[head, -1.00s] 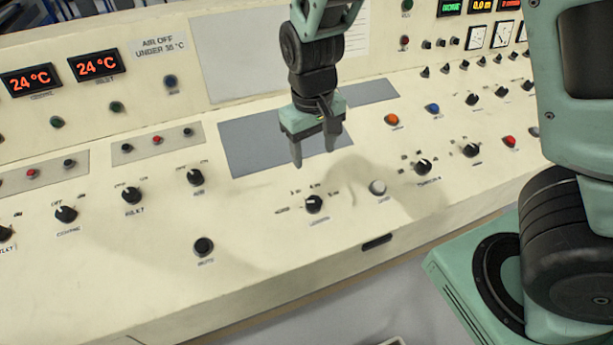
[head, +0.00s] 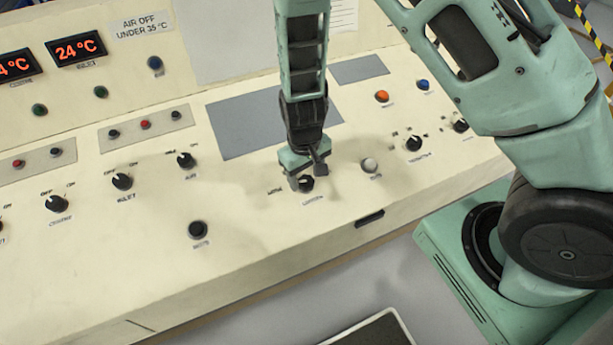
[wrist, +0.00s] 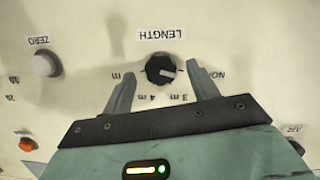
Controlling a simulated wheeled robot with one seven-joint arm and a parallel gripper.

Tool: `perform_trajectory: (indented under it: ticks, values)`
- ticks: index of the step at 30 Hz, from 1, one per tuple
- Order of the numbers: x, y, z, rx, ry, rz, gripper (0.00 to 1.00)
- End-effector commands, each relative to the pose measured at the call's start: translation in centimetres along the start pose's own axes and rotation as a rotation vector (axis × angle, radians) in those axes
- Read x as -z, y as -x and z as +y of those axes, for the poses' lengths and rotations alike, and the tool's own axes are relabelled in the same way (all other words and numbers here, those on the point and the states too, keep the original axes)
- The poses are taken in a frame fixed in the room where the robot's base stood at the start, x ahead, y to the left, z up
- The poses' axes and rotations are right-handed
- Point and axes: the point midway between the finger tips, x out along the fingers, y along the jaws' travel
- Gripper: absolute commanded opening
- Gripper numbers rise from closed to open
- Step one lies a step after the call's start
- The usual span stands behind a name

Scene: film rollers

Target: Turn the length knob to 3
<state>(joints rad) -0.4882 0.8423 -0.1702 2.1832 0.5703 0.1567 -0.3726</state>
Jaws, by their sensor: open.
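The length knob (head: 306,184) is a small black rotary knob on the cream panel, below the grey plate. In the wrist view the knob (wrist: 160,69) appears upside down under its "LENGTH" label. In the wrist view a small gap shows beside each finger; contact cannot be told.
A white zero button (head: 369,165) sits to the right of the knob. A black button (head: 197,230) is to the lower left, and several other black knobs line the panel. The grey plate (head: 240,125) is flat and clear.

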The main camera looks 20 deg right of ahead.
Motion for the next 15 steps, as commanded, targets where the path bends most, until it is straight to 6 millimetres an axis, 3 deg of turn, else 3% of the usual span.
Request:
perform_trajectory:
  ticks: [6,14,15]
  values:
    - [0.0,-1.5,0.0,0.000,0.000,0.000,0.59]
    - [0.0,-1.6,-0.1,0.001,0.000,0.001,0.59]
    - [0.0,-1.6,-0.1,0.001,0.000,0.001,0.54]
